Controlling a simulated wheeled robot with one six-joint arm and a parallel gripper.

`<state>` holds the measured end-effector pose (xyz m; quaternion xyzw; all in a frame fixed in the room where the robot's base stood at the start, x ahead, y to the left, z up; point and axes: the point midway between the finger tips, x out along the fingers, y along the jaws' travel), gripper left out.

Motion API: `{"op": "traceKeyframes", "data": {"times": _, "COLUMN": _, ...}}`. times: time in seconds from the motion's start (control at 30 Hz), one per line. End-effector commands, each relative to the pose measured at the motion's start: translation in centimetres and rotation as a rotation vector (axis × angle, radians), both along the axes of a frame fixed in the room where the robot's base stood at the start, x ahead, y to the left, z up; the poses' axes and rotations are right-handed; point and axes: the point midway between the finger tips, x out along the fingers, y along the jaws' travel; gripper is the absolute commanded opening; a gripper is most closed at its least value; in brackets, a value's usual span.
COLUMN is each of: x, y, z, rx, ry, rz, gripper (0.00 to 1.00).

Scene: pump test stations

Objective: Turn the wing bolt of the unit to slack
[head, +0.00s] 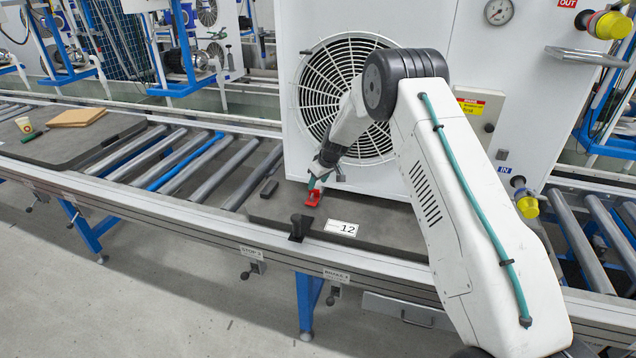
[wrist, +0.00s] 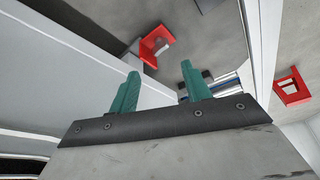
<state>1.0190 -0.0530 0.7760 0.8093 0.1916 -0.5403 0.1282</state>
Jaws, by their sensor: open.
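The unit is a large white cabinet (head: 390,190) with a round fan grille, standing on a dark pallet (head: 268,208) marked 12. A red bracket (head: 313,198) sits on the pallet at the cabinet's lower left. In the wrist view, one red bracket (wrist: 149,43) with a pale piece inside lies beyond the fingers, and another (wrist: 291,90) is at the right. I cannot make out the wing bolt's shape or setting. My gripper (head: 318,180) is just above the red bracket in the head view. Its teal fingers (wrist: 160,70) are apart, with nothing held between them.
A roller conveyor (head: 190,160) runs left of the pallet. A dark post (head: 298,226) stands at the pallet's front edge, and a small dark block (head: 268,189) lies near its left edge. A yellow-capped valve (head: 526,205) projects at right.

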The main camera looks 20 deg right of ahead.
Motion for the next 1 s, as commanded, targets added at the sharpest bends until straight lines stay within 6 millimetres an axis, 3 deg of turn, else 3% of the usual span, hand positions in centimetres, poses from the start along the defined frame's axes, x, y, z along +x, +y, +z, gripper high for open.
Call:
{"op": "traceKeyframes", "data": {"times": 0.07, "x": 0.0, "y": 0.5, "z": 0.0, "rx": 0.0, "ry": 0.0, "rz": 0.005, "gripper": 0.29}}
{"op": "traceKeyframes", "data": {"times": 0.23, "x": -0.3, "y": 3.9, "z": -0.5, "rx": -0.054, "ry": 0.016, "rz": 0.078, "gripper": 0.29}}
{"op": "traceKeyframes", "data": {"times": 0.4, "x": -0.8, "y": 5.2, "z": -0.9, "rx": -0.101, "ry": 0.061, "rz": -0.065, "gripper": 0.29}}
{"op": "traceKeyframes", "data": {"times": 0.6, "x": -0.7, "y": 5.4, "z": -1.0, "rx": -0.122, "ry": 0.07, "rz": -0.366, "gripper": 0.29}}
{"op": "traceKeyframes", "data": {"times": 0.8, "x": -0.3, "y": 4.2, "z": -0.6, "rx": -0.089, "ry": 0.027, "rz": -0.712, "gripper": 0.29}}
{"op": "traceKeyframes", "data": {"times": 1.0, "x": 0.0, "y": 3.5, "z": -0.4, "rx": -0.024, "ry": 0.0, "rz": -0.939, "gripper": 0.29}}
